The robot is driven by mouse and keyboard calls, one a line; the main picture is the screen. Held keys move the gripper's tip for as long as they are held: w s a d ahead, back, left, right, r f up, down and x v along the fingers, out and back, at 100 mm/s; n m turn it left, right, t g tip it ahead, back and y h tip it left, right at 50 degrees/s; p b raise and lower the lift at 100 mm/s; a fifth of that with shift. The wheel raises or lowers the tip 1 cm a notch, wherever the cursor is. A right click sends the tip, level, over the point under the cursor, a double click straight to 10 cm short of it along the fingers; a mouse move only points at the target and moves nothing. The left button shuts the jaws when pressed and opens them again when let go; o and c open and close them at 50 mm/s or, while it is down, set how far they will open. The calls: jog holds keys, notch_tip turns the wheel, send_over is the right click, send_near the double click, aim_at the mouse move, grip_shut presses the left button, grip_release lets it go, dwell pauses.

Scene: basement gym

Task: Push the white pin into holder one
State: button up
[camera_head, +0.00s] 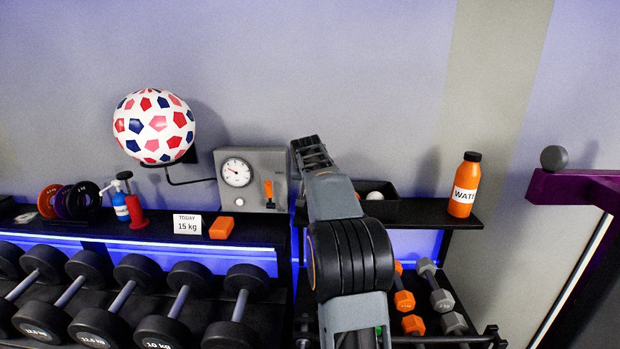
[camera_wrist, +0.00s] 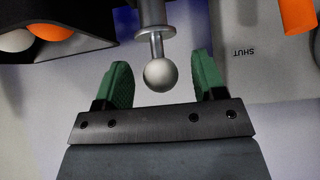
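In the wrist view a pin with a pale ball knob (camera_wrist: 160,74) and a thin metal shaft passes through a round silver collar (camera_wrist: 155,32). I cannot tell whether this collar is holder one, as no number shows. My gripper (camera_wrist: 164,82) is open, with its two green fingers apart on either side of the knob and a gap visible at each side. In the head view my gripper (camera_head: 312,152) is beside the grey gauge box, near the wall. The pin and collar are hidden behind my arm there.
The gauge box (camera_head: 238,160) has an orange lever (camera_head: 268,190). A black bin (camera_head: 410,208) holding balls stands right of my arm. An orange water bottle (camera_head: 464,186) stands on the right shelf. A ball (camera_head: 154,126) rests on a wall bracket. Dumbbells fill the racks below.

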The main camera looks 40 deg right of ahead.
jog(key=b+v, duration=0.2)
jog(key=v, duration=1.1)
jog(key=shift+s+a+r, duration=0.15)
jog(key=shift+s+r, duration=0.05)
jog(key=shift+r, duration=0.05)
